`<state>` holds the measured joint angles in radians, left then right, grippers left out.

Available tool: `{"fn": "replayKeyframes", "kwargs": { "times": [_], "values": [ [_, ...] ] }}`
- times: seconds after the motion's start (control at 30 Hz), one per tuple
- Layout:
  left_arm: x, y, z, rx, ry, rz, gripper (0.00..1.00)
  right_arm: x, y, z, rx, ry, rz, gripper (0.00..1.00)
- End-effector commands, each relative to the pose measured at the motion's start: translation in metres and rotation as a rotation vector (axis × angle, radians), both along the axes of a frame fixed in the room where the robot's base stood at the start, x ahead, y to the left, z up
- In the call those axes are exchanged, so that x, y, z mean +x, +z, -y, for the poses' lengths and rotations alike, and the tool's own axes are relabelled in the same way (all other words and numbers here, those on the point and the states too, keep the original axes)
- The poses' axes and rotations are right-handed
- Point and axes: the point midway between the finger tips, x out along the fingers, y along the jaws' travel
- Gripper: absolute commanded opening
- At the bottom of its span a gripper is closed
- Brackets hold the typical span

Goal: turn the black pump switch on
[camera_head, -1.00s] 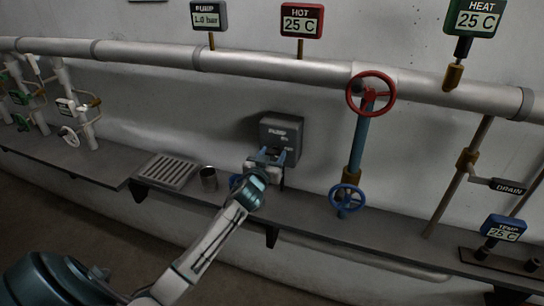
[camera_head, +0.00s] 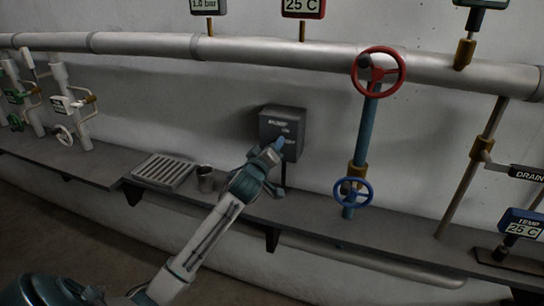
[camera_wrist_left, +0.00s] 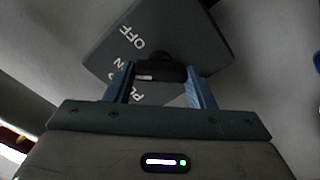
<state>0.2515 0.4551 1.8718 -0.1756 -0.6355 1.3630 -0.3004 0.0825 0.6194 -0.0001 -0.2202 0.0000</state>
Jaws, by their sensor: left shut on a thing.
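The grey pump switch box (camera_head: 283,119) is on the wall in the middle of the head view. In the left wrist view its face (camera_wrist_left: 178,28) shows OFF, part of ON and part of the pump label, all tilted. The black pump switch (camera_wrist_left: 160,70) is a knob with a small white mark. My left gripper (camera_head: 277,148) is at the front of the box, and its blue fingers (camera_wrist_left: 160,86) are shut on the knob, one at each side. In the head view the gripper hides the knob. My right gripper is not in view.
A red handwheel (camera_head: 379,72) and a blue handwheel (camera_head: 353,192) are on a pipe right of the box. A large pipe (camera_head: 237,48) runs above.

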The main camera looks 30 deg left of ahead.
Motion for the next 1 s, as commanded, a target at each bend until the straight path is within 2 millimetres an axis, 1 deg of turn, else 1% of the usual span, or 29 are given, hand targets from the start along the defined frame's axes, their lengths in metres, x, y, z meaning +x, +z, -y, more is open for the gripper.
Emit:
{"fn": "replayKeyframes", "kwargs": {
  "times": [0.03, 0.1, 0.4, 0.6, 1.0],
  "values": [
    [0.000, -0.004, 0.000, -0.037, -0.001, 0.008, 0.26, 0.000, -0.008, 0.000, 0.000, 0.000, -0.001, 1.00],
    [0.000, -0.004, 0.000, -0.085, -0.001, 0.020, 0.26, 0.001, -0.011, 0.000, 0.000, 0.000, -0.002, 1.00],
    [0.000, -0.003, -0.001, -0.229, 0.000, 0.052, 0.26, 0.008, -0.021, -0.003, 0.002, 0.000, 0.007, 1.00],
    [0.000, -0.002, -0.001, -0.269, 0.001, 0.061, 0.26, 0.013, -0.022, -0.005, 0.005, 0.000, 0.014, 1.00],
    [0.000, -0.002, -0.001, -0.279, 0.001, 0.063, 0.26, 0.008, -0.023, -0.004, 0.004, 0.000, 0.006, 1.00]
  ]
}}
